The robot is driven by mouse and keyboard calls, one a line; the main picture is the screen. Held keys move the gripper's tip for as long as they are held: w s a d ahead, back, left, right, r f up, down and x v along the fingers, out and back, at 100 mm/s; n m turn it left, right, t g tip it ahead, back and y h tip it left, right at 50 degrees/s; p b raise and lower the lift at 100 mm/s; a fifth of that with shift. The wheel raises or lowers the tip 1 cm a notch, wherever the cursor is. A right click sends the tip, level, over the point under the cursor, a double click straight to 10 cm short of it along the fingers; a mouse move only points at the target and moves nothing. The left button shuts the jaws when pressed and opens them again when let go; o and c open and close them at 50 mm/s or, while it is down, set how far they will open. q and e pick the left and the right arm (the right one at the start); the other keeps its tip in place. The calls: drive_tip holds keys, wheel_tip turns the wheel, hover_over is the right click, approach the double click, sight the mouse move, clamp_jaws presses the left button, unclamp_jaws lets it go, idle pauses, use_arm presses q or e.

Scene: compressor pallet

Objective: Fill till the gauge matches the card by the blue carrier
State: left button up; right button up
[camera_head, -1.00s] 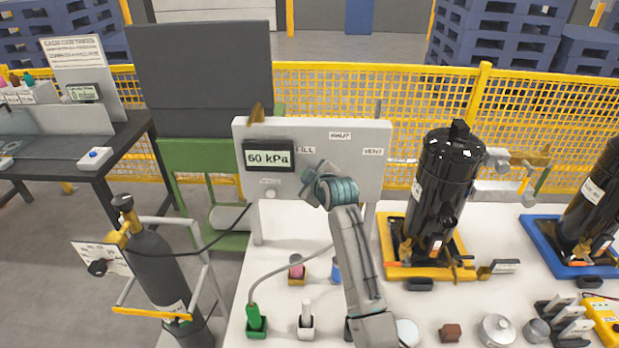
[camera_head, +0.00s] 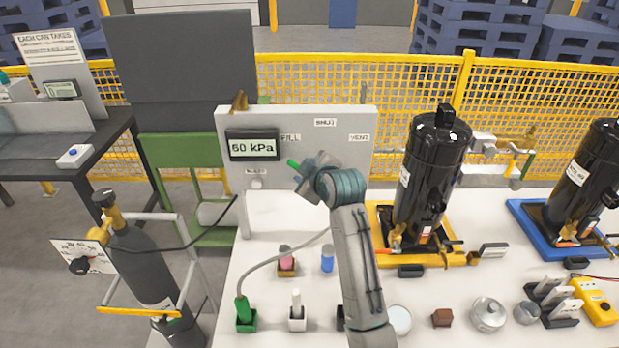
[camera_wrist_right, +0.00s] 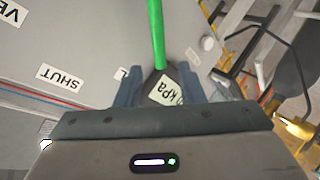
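The grey valve panel (camera_head: 350,120) carries FILL, SHUT and VENT labels and a gauge (camera_head: 253,145) that reads 60 kPa. My right gripper (camera_head: 308,172) is in front of the panel, below the labels. A green lever (camera_wrist_right: 156,35) shows between its spread fingers (camera_wrist_right: 160,90) in the right wrist view; its green tip (camera_head: 293,163) points up-left in the head view, below FILL. No grip on it is visible. The blue carrier (camera_head: 530,218) stands at the right with a black compressor. A small card (camera_head: 494,250) stands between the carriers, its text unreadable. My left gripper is not in view.
A yellow carrier (camera_head: 383,218) with a black compressor (camera_head: 432,180) stands right of the panel. A gas cylinder (camera_head: 145,265) in a frame stands at the left. Small pots, a green hose end (camera_head: 245,315) and a yellow meter (camera_head: 595,300) are along the front of the table.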

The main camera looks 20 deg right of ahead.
drive_tip(key=shift+v, duration=1.35)
